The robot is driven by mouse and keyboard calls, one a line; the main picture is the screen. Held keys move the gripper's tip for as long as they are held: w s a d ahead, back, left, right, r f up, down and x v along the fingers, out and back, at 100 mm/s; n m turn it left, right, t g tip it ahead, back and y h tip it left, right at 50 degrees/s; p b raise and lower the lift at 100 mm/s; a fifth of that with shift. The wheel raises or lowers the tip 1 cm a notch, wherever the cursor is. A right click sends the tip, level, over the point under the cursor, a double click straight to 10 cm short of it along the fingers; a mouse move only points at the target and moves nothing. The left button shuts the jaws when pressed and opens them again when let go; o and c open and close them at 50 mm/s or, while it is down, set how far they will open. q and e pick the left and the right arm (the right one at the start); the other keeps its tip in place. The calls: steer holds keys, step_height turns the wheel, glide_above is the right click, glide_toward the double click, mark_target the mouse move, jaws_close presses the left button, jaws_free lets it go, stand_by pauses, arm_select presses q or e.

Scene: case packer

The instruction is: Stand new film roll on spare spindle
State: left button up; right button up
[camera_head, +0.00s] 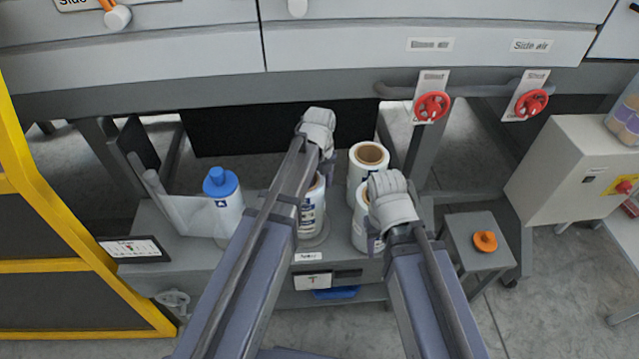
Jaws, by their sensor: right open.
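A white film roll (312,212) with a brown core and dark print stands upright over a round grey base on the grey bench, partly hidden by my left arm. Whether a spindle passes through its core is hidden. My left gripper (327,172) is just above and behind this roll; its fingers are mostly hidden. A second white roll (357,228) stands to the right, partly covered by my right wrist. My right gripper (378,228) is open, pointing down beside or over that roll; contact cannot be told. A third roll (367,165) stands upright behind it, its brown core showing.
A roll with a blue cap (222,190) stands at the left, its film stretched toward rollers. A small screen (133,249), yellow frame (70,265), red valve handles (432,106) and a box with an orange knob (485,241) surround the bench (160,243).

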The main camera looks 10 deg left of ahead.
arm_select(q)
step_height(320, 180, up, 11)
steer(key=p, duration=1)
steer(key=shift+r+p, duration=0.15)
steer(key=shift+p, duration=0.15)
steer(key=shift+s+d, duration=0.15)
steer(key=shift+s, duration=0.15)
steer(key=s+d+n, duration=0.3)
steer(key=s+n, duration=0.5)
steer(key=n, duration=0.4)
steer(key=s+d+n+y, duration=0.1)
steer(key=s+d+n, duration=0.2)
steer(key=s+n, duration=0.5)
steer(key=n, duration=0.4)
steer(key=shift+s+d, duration=0.2)
steer(key=shift+s, duration=0.2)
